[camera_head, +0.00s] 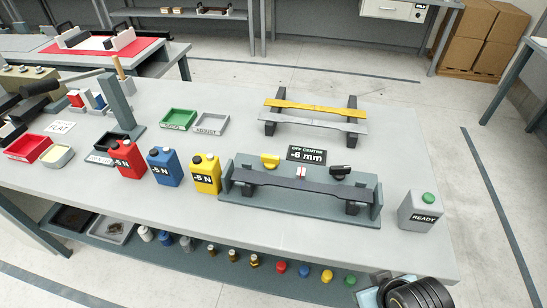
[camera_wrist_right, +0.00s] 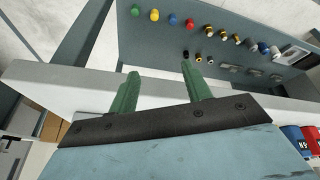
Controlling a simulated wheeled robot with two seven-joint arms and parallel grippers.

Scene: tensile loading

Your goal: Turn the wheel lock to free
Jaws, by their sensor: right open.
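A grey test fixture (camera_head: 300,205) stands on the bench's front half, holding a dark bar (camera_head: 300,187) lengthwise. A yellow knob (camera_head: 270,160) and a black knob (camera_head: 340,172) sit along its back edge. Which of them is the wheel lock, I cannot tell. My right gripper (camera_wrist_right: 160,70) is open and empty in the wrist view, its green fingers beside the bench edge (camera_wrist_right: 75,90). In the head view only part of my right arm shows at the bottom right, clear of the fixture. My left gripper is not in view.
Red (camera_head: 127,158), blue (camera_head: 165,167) and yellow (camera_head: 206,174) canisters stand left of the fixture. A grey READY box (camera_head: 420,212) with a green button stands right. A rack (camera_head: 315,118) holds bars behind.

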